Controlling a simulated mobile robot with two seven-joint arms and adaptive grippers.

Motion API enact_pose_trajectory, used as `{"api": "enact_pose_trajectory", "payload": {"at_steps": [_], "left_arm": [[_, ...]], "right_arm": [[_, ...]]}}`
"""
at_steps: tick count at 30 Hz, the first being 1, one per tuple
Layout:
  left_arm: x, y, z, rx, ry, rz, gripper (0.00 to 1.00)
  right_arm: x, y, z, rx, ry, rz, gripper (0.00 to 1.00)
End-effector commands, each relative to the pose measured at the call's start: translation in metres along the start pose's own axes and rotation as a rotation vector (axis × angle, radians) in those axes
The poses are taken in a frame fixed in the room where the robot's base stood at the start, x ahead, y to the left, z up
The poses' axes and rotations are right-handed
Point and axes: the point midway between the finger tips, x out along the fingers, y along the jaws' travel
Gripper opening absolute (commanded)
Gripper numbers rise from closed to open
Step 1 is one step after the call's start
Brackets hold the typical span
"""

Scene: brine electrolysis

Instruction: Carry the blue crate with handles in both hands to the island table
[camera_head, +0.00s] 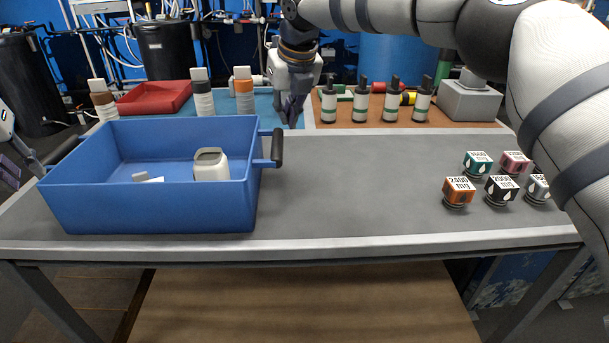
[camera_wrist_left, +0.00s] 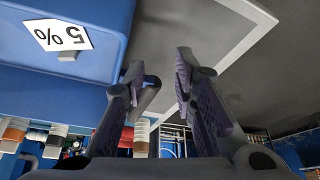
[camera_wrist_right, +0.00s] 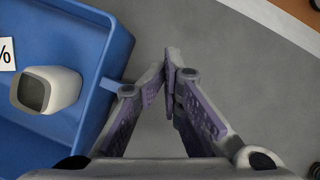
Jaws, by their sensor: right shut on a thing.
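The blue crate (camera_head: 150,209) stands upright on the left of the grey table (camera_head: 370,190). It holds a whitish container (camera_head: 211,168) and a small white item (camera_head: 147,178). Its right handle (camera_head: 277,148) is dark on a blue stub; its left handle (camera_head: 62,150) is partly hidden. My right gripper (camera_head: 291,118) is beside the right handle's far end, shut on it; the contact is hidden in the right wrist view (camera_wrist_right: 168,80).
Several small labelled cubes (camera_head: 458,190) stand at the table's right. Behind are striped bottles (camera_head: 203,98), a red tray (camera_head: 155,98), dark-capped bottles (camera_head: 360,100) on a brown mat and a grey box (camera_head: 470,103). The table's middle is bare. My right arm crosses the upper right.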

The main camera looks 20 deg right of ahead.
Motion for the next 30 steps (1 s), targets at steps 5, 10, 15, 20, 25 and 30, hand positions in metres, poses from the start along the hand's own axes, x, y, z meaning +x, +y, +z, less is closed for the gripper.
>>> {"api": "enact_pose_trajectory", "payload": {"at_steps": [5,10,15,20,25,30], "left_arm": [[0.000,-0.002,0.000,-0.002,0.000,-0.003,0.25],[0.000,-0.002,0.000,-0.003,0.000,-0.004,0.25],[-0.001,-0.003,0.000,-0.003,0.000,-0.005,0.25],[-0.029,-0.003,-0.001,-0.002,0.004,-0.006,0.25],[-0.076,-0.003,-0.001,-0.003,0.004,-0.006,0.25],[-0.109,-0.002,-0.001,-0.003,0.002,-0.004,0.25]], "right_arm": [[0.000,-0.002,0.000,0.001,0.001,-0.003,0.30],[0.001,-0.003,0.000,0.002,0.001,-0.005,0.38],[0.001,-0.003,0.000,0.003,0.001,-0.005,0.38],[0.001,-0.003,0.000,0.003,0.001,-0.006,0.38],[0.000,-0.003,0.000,0.003,0.001,-0.006,0.38],[0.001,-0.003,0.000,0.003,0.001,-0.006,0.38]]}}
